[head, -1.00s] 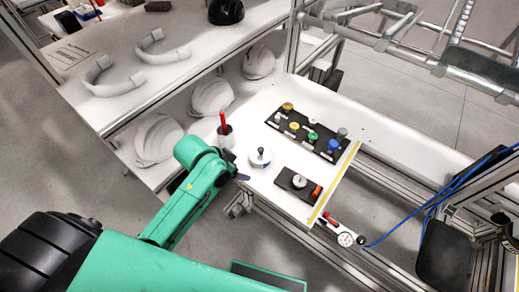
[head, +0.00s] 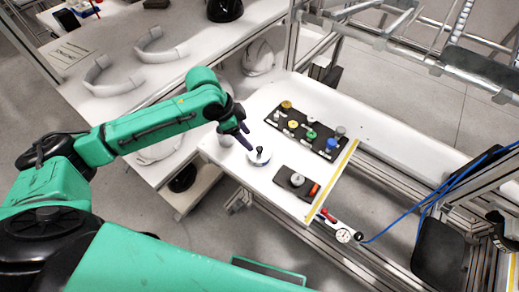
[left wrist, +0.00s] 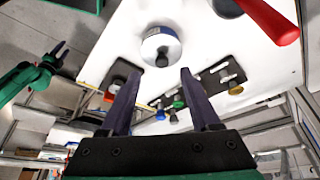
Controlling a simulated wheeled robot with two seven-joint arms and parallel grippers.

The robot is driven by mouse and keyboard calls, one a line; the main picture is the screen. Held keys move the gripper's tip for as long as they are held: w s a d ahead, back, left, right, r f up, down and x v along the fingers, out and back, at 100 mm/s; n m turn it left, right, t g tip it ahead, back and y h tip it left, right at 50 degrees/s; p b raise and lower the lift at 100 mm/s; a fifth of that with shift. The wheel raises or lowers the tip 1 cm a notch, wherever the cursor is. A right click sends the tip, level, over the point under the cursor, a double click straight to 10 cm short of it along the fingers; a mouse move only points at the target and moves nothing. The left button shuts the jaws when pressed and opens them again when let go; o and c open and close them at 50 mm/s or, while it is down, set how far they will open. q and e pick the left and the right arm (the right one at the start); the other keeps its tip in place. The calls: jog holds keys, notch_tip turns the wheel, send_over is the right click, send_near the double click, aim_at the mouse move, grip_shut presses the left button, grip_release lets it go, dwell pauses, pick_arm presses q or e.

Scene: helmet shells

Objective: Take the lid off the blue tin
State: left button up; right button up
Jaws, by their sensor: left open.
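The blue tin (head: 258,163) stands on the white worktop, with its pale lid and dark knob (head: 260,149) on top. The tin also shows in the left wrist view (left wrist: 161,45), its blue side partly visible. My left gripper (head: 247,142) is open and empty, its dark fingers just beside and above the knob at the upper left in the head view. In the left wrist view the spread fingers (left wrist: 156,75) point toward the tin, with the knob between their lines. A green arm with a dark end (left wrist: 53,57) shows at the left there; its jaws are unclear.
A black panel with several coloured knobs (head: 308,132) lies beyond the tin. A smaller black plate with a grey dial and red part (head: 297,183) lies to its right. A cup (head: 226,138) stands near my left wrist; a red handle (left wrist: 265,18) shows close by.

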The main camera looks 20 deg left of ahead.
aim_at(259, 148)
pick_arm(q)
jog(key=x, duration=0.2)
jog(key=p+x, duration=0.1)
jog(key=x, duration=0.3)
jog(key=shift+w+d+p, duration=0.35)
jog(key=shift+d, duration=0.1)
jog(key=shift+f, duration=0.3)
grip_shut()
jog(key=shift+r, duration=0.15)
